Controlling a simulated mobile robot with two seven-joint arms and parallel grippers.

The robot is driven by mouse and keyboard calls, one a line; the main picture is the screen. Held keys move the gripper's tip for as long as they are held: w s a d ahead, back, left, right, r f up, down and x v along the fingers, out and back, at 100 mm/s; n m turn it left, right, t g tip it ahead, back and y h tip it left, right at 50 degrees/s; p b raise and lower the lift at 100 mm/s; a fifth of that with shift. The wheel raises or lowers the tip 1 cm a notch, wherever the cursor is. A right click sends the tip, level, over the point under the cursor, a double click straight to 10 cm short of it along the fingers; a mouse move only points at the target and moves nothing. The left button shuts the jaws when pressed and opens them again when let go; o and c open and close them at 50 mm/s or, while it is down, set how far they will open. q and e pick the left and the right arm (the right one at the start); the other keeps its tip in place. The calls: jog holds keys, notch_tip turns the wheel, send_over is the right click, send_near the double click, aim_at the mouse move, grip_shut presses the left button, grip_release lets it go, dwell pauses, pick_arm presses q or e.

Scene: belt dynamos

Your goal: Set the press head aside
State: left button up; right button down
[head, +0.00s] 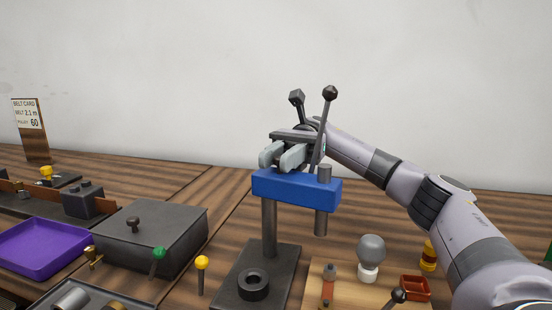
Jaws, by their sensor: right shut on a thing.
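The press head is a blue block (296,188) with a grey ram (321,222) passing through its right end and a lever with a dark knob (330,93) rising above it. It appears level at the top of a grey column (269,228) on a dark base plate (228,285). I cannot tell whether it still rests on the column. My right gripper (284,156) is at the top of the blue block, shut on the press head; the exact contact is partly hidden. My left gripper is out of view.
A dark box with a knob (150,238) and a purple tray (45,248) stand at left. Green and yellow-knobbed pins (201,264) stand near the base. A wooden board (345,295), a grey bulb-shaped piece (370,249) and a red bin (414,288) are at right. Wood behind the press is clear.

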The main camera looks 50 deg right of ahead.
dwell(0.4)
jog(key=c, duration=1)
grip_release()
jog(key=shift+d, duration=0.1)
jog(key=shift+c, duration=0.2)
jog(key=shift+r, duration=0.1)
notch_tip(320, 180, up, 20)
jog(key=p, duration=0.4)
